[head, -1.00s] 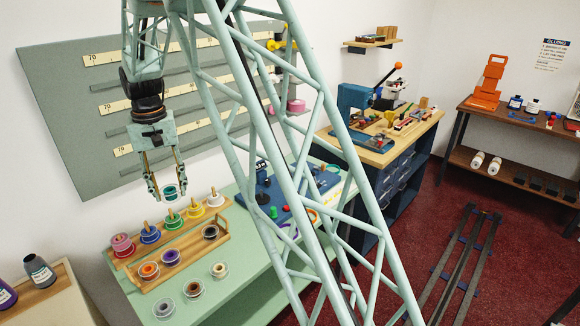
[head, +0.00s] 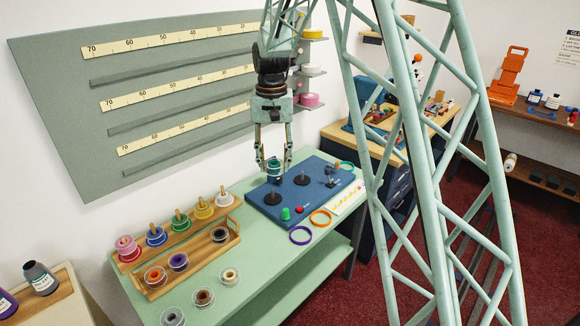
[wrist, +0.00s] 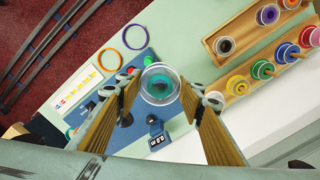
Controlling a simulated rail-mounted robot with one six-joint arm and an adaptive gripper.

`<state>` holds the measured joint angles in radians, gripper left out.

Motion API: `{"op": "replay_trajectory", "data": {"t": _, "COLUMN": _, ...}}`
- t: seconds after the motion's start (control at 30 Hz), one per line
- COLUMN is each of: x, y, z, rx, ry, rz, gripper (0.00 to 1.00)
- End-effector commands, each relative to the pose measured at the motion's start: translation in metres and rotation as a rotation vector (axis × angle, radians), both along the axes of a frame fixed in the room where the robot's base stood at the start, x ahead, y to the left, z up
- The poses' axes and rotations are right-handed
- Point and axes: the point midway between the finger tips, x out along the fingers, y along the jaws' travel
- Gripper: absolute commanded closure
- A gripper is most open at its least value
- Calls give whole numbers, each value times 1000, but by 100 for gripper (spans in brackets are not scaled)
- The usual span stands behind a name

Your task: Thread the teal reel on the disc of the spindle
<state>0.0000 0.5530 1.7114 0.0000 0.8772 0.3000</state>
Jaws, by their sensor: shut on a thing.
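The teal reel (head: 273,172), with clear flanges, is gripped between the fingertips of my gripper (head: 274,163). It hangs above the far left part of the blue board (head: 256,203). In the wrist view the reel (wrist: 160,84) sits between the two fingers, its bore facing the camera. The board carries two black discs with upright posts, one at front left (head: 272,199) and one near the middle (head: 302,180). In the head view the reel is up and behind the front-left disc, apart from it. I cannot tell which disc is the task's spindle.
A wooden rack (head: 152,292) at left holds several coloured reels; loose reels lie before it. A green knob (head: 285,214), a red button (head: 299,210), and purple (head: 300,236) and orange (head: 320,218) rings are near the board's front. A ruled panel (head: 60,110) stands behind.

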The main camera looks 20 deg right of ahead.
Motion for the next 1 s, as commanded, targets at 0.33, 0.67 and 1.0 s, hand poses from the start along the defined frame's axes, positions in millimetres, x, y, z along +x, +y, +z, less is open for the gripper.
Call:
{"op": "replay_trajectory", "data": {"t": 0.33, "x": 0, "y": 0, "z": 0, "rx": 0, "ry": 0, "rz": 0, "gripper": 74}}
{"op": "replay_trajectory", "data": {"t": 0.67, "x": 0, "y": 0, "z": 0, "rx": 0, "ry": 0, "rz": 3, "gripper": 74}}
{"op": "replay_trajectory", "data": {"t": 1.0, "x": 10, "y": 0, "z": -4, "rx": 0, "ry": 1, "rz": 125, "gripper": 74}}
